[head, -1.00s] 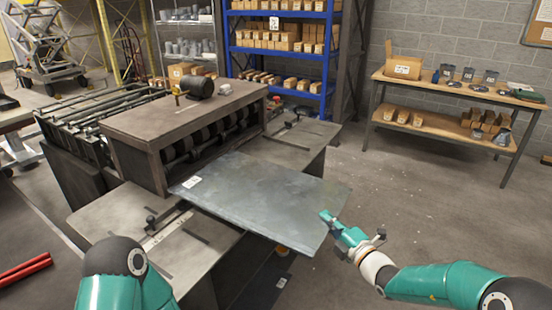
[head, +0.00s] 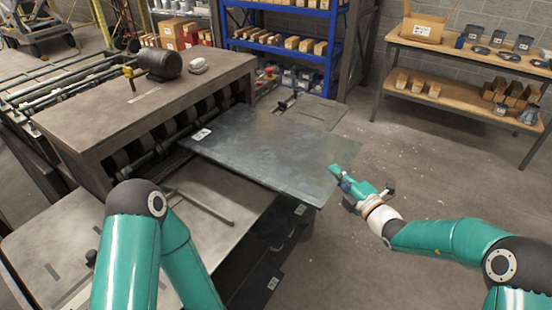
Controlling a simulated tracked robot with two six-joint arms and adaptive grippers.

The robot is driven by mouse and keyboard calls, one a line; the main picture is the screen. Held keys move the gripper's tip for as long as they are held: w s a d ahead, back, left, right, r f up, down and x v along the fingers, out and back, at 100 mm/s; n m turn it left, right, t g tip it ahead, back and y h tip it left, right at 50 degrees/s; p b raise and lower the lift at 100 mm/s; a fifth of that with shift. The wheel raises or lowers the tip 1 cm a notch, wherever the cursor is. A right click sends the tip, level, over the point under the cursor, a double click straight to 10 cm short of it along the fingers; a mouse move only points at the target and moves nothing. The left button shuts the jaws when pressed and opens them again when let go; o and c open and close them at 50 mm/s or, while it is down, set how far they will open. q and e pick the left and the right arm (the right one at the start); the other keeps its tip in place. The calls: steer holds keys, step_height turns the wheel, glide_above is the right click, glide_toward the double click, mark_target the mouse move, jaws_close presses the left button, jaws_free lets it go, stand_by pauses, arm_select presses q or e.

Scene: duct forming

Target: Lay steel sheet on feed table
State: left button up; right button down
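The steel sheet (head: 275,155) is a flat grey plate with a white label near its left corner. It lies over the feed table (head: 225,185) in front of the machine's rollers, and its left edge is close to them. Its right end reaches out beyond the table. I cannot tell whether it rests fully on the table. My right gripper (head: 337,171) is at the sheet's right edge, and its teal fingers look very close to or touching it. Whether they are closed on it is too small to tell. My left arm stands at the lower left; its gripper is not visible.
The roller machine (head: 150,98) stands at the left, with a motor (head: 158,63) on top. A blue shelf (head: 283,28) with boxes is behind, and a wooden bench (head: 465,62) stands at the back right. The floor between bench and table is clear.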

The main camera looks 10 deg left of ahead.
steer(key=shift+w+a, duration=0.15)
steer(key=shift+w, duration=0.2)
arm_select(q)
steer(key=shift+w+r+p, duration=0.2)
steer(key=shift+r+p, duration=0.25)
steer(key=shift+r, duration=0.05)
steer(key=shift+w+r+p, duration=0.15)
steer(key=shift+r+p, duration=0.3)
steer(key=shift+r, duration=0.05)
arm_select(e)
step_height(320, 180, down, 10)
steer(key=shift+r, duration=0.25)
steer(key=shift+w, duration=0.1)
steer(key=shift+f, duration=0.1)
arm_select(q)
steer(key=shift+a+f, duration=0.1)
arm_select(e)
steer(key=c, duration=1.3)
jaws_free()
steer(key=shift+f, duration=0.1)
